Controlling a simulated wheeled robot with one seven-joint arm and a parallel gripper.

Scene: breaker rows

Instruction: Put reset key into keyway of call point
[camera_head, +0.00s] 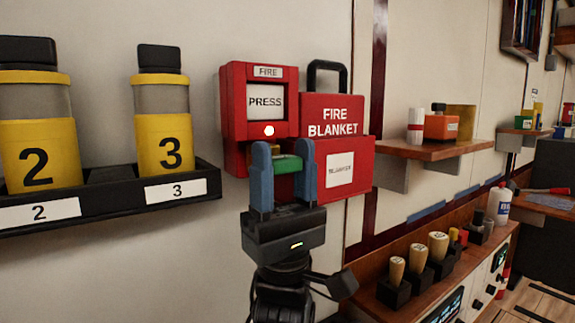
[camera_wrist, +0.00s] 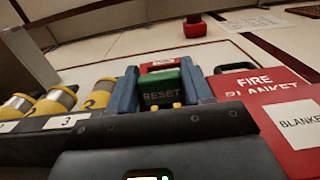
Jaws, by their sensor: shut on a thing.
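The reset key, with a green head marked RESET in the wrist view (camera_wrist: 162,88), is held between the fingers of my gripper (camera_head: 284,172). In the head view the green key head (camera_head: 288,164) shows between the two blue fingers. The red call point (camera_head: 232,105), labelled FIRE and PRESS, is on the wall just above and behind my gripper. A small part of it shows beyond the key in the wrist view (camera_wrist: 162,66). The keyway is hidden, and I cannot tell whether the key touches the call point.
A red fire blanket box (camera_head: 333,115) hangs close on the right. A black rack (camera_head: 105,198) with yellow canisters numbered 2 (camera_head: 40,150) and 3 (camera_head: 163,145) is on the left. A wooden shelf (camera_head: 425,150) and a bench with wooden-handled tools (camera_head: 417,252) lie further right.

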